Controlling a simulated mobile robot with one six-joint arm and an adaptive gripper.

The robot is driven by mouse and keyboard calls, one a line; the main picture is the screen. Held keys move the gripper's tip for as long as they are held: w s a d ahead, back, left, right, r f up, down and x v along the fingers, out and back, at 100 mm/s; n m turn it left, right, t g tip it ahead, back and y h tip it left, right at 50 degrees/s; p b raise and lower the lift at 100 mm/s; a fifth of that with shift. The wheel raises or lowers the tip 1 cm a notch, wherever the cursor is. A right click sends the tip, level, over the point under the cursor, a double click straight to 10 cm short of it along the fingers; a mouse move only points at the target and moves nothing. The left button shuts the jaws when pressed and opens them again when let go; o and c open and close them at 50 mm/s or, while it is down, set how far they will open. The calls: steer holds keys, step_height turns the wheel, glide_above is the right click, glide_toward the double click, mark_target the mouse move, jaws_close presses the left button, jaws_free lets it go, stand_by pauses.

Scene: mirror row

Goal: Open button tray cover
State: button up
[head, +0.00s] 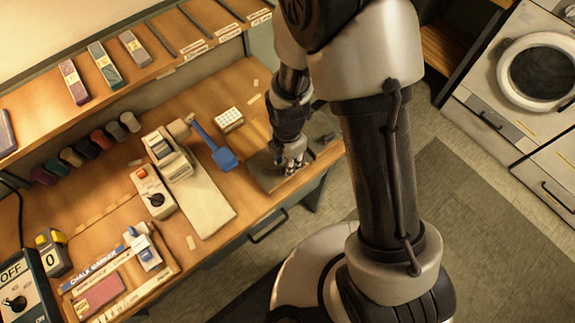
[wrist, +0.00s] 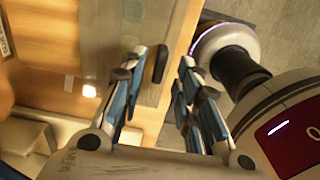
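The button tray cover (head: 266,177) is a greyish, see-through panel at the right front of the wooden desk. In the wrist view the cover (wrist: 113,30) lies under the fingers, with a dark elongated handle (wrist: 160,63) near its edge. The cover looks flat; I cannot tell whether any gap stands under it. My gripper (head: 291,163) points down over the cover. In the wrist view its fingers (wrist: 160,88) are apart, and the handle shows between them with nothing gripped. Contact with the handle cannot be made out. My gripper hides part of the cover in the head view.
A white dotted box (head: 228,120) and a blue scoop-like tool (head: 213,145) lie left of the cover. A pale machine with a board (head: 200,200) stands further left. A shelf (head: 150,62) runs behind. The desk's front edge is close to the cover; floor lies beyond.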

steer(key=shift+f, duration=1.2)
steer(key=shift+c, duration=0.4)
jaws_close()
